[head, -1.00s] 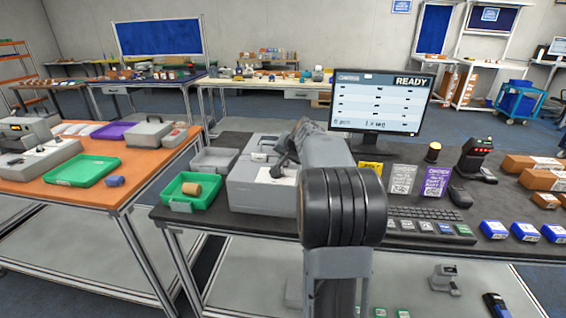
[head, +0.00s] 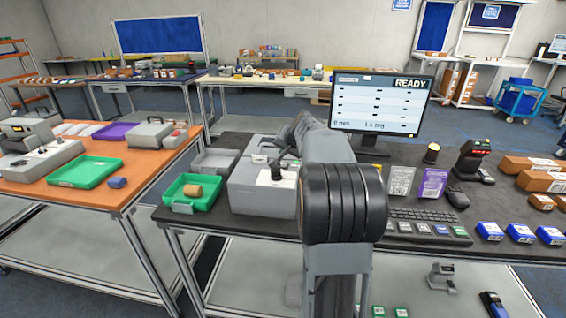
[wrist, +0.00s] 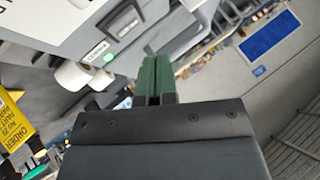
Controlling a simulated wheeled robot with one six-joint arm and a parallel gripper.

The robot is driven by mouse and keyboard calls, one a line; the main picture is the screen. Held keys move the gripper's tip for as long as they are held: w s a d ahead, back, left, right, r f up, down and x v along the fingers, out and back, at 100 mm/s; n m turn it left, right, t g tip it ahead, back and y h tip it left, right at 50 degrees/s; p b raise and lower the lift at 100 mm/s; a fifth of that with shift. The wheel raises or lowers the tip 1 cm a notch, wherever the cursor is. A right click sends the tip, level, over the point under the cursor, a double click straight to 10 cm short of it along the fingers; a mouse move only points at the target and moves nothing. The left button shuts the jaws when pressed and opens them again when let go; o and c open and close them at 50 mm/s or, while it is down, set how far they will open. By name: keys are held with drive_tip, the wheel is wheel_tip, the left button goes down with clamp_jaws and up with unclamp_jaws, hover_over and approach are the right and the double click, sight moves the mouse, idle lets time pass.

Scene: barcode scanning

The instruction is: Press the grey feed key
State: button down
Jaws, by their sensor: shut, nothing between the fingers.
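The grey printer-like box (head: 248,186) stands on the dark bench, left of my arm in the head view. A grey block in a dark surround (wrist: 122,19), beside a green-marked label (wrist: 97,52), sits on the box just beyond the fingertips. It may be the feed key; I cannot tell for sure. No contact with it is visible.
White rolls (wrist: 72,75) lie near the fingers, and a yellow sign (wrist: 14,122) is at left. The green bin (head: 180,204) stands left of the box. The monitor (head: 380,103) is behind my arm; the keyboard (head: 425,214) is to the right.

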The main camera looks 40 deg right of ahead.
sight(285, 164)
drive_tip(key=shift+r+p, duration=1.1)
drive_tip(key=shift+r, duration=0.65)
drive_tip(key=s+a+n, duration=0.1)
drive_tip(key=a, duration=0.2)
drive_tip(key=s+a+n+g, duration=0.1)
drive_tip(key=a, duration=0.3)
drive_tip(key=s+a+n+y, duration=0.1)
drive_tip(key=s+a, duration=0.1)
drive_tip(key=a, duration=0.2)
drive_tip(key=shift+f, duration=0.15)
drive_tip(key=s+a+f+n+g+p, duration=0.1)
drive_tip(key=s+a+f+n+g, duration=0.1)
drive_tip(key=s+a, duration=0.6)
drive_tip(key=s+a+f+n+g, duration=0.2)
drive_tip(key=s+a+f+n, duration=0.3)
drive_tip(key=s+a, duration=0.3)
drive_tip(key=s+f, duration=0.1)
drive_tip(key=s, duration=0.3)
drive_tip(key=shift+s+a+n+p, duration=0.2)
drive_tip(key=shift+n+p, duration=0.1)
drive_tip(key=shift+p, duration=0.1)
